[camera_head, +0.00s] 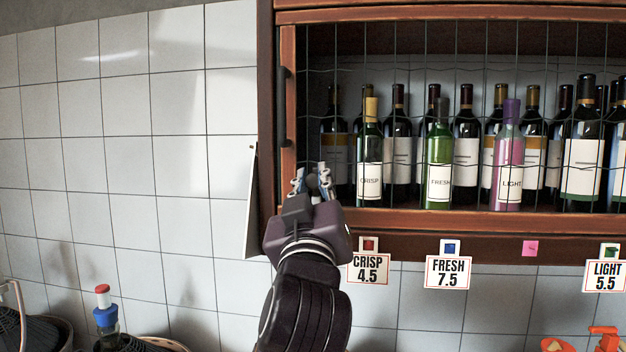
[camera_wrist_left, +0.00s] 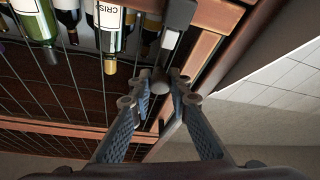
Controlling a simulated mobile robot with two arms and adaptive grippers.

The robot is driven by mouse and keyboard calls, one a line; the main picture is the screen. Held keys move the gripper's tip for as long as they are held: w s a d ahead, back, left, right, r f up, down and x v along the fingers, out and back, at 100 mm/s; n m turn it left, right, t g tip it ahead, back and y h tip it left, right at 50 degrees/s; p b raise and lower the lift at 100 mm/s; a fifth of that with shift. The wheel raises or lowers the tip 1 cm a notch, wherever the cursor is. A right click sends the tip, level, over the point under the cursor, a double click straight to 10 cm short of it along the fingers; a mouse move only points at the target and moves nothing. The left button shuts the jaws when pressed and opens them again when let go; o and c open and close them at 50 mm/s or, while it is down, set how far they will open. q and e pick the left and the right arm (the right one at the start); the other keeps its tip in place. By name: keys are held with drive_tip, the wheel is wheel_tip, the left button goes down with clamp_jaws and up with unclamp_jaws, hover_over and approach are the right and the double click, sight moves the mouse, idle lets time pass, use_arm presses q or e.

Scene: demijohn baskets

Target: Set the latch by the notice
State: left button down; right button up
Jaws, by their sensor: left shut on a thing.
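My left gripper (camera_head: 312,178) is in front of the lower left part of the wooden cabinet's wire-mesh door (camera_head: 287,100). Its fingers are shut on a small round grey knob (camera_wrist_left: 160,86), which I take to be the latch's. A dark grey block (camera_wrist_left: 178,28) sits on the door frame close to the fingertips in the left wrist view. A thin white board (camera_head: 251,205), perhaps the notice, hangs on the cabinet's left side. It is nearly edge-on, so its text cannot be read. My right gripper is not in view.
Bottles marked CRISP (camera_head: 369,165), FRESH (camera_head: 439,165) and LIGHT (camera_head: 509,165) stand behind the mesh with several dark bottles. Price tags CRISP 4.5 (camera_head: 368,268), FRESH 7.5 (camera_head: 448,273) and LIGHT 5.5 (camera_head: 605,276) hang below. The tiled wall at left is bare.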

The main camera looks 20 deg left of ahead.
sight(313, 200)
use_arm(q)
wheel_tip(313, 200, down, 3)
drive_tip(key=b, duration=0.3)
drive_tip(key=shift+f, duration=0.2)
drive_tip(key=shift+w, duration=0.15)
drive_tip(key=c, duration=2.2)
unclamp_jaws()
drive_tip(key=shift+f, duration=0.1)
drive_tip(key=o, duration=0.4)
drive_tip(key=shift+s, duration=0.2)
